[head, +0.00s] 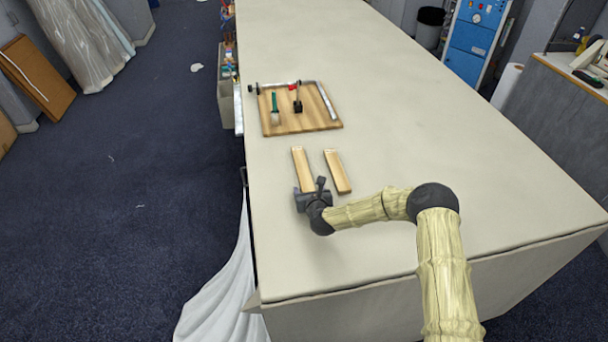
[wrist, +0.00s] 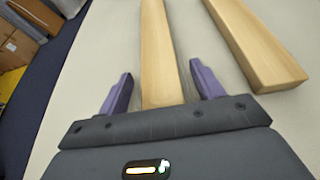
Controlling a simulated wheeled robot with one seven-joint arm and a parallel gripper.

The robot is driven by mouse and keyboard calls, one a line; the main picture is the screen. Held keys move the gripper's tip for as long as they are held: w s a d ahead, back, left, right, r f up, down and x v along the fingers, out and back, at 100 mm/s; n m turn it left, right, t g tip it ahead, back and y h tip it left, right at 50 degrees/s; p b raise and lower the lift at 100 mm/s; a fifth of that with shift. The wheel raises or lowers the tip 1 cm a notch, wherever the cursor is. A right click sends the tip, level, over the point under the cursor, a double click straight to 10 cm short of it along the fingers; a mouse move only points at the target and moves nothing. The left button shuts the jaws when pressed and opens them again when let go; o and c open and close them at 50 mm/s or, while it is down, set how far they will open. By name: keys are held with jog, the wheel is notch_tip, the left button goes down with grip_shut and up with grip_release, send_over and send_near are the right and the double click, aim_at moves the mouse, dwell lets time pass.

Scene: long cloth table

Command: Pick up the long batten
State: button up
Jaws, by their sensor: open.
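Two pale wooden battens lie side by side on the cloth table. The left batten (head: 302,168) appears to be the long one; its near end is hidden by my gripper (head: 312,193). The shorter-looking right batten (head: 338,171) lies apart from it. In the wrist view, the left batten (wrist: 160,50) runs between the two purple fingers of my gripper (wrist: 160,82), with a gap on each side. The jaws are open and hold nothing. I cannot tell how far the fingertips are above the cloth. The right batten (wrist: 258,48) is outside the right finger.
A wooden board (head: 301,122) with a green-handled brush (head: 275,108) and other tools lies beyond the battens. The cloth table (head: 420,130) is clear to the right. The table's left edge is close, with a holder of small items (head: 228,85) beside it.

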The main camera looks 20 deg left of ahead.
jog(key=shift+c, duration=0.5)
jog(key=c, duration=1.1)
jog(key=shift+o, duration=0.2)
jog(key=shift+r, duration=0.1)
notch_tip(320, 180, up, 10)
jog(key=b, duration=0.2)
